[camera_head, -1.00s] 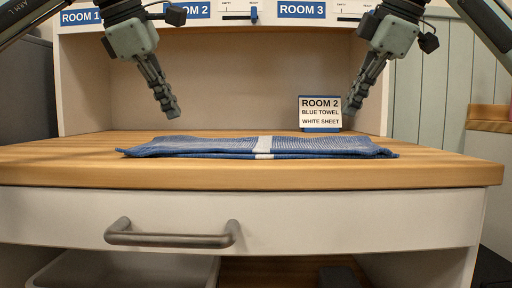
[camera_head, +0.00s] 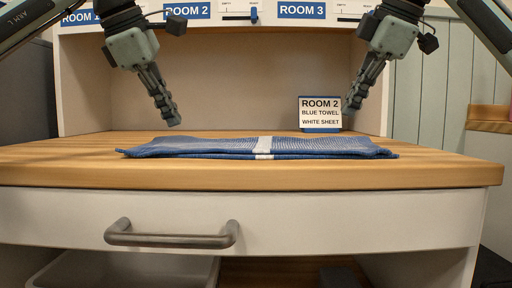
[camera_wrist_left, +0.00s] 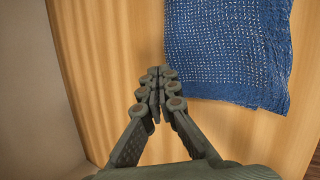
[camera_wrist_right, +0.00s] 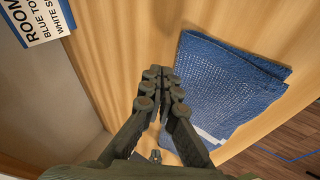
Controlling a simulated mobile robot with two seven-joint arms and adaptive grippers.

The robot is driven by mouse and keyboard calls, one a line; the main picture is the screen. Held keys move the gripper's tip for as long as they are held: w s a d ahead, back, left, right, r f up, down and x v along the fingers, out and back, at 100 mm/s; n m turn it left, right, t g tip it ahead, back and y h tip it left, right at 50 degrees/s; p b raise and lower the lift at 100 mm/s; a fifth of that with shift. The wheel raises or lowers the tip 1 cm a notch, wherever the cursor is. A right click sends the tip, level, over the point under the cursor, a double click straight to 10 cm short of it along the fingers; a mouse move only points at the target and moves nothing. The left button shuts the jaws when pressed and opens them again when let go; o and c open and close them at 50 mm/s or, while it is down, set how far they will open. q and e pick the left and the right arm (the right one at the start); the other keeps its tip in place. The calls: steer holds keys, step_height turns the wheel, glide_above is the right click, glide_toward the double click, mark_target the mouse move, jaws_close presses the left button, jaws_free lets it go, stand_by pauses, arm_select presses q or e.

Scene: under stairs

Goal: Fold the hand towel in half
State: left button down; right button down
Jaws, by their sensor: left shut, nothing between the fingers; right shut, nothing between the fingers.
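The blue hand towel (camera_head: 210,147) lies flat on the wooden top, wide from left to right, with a white stripe (camera_head: 264,147) near its middle. Its right side shows layered edges. My left gripper (camera_head: 175,122) is shut and empty, above and behind the towel's left part. In the left wrist view the towel (camera_wrist_left: 235,50) lies just right of the shut fingertips (camera_wrist_left: 160,72). My right gripper (camera_head: 348,112) is shut and empty, above and behind the towel's right part. In the right wrist view the towel (camera_wrist_right: 225,80) lies right of the shut fingertips (camera_wrist_right: 162,75), partly hidden by a finger.
A card reading "ROOM 2 BLUE TOWEL WHITE SHEET" (camera_head: 320,113) stands at the back right, close to my right gripper. A back panel and side walls enclose the wooden top (camera_head: 60,158). A drawer with a metal handle (camera_head: 170,236) is below. Bare wood lies left and right of the towel.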

steer(key=shift+f, duration=0.15)
steer(key=shift+f, duration=0.25)
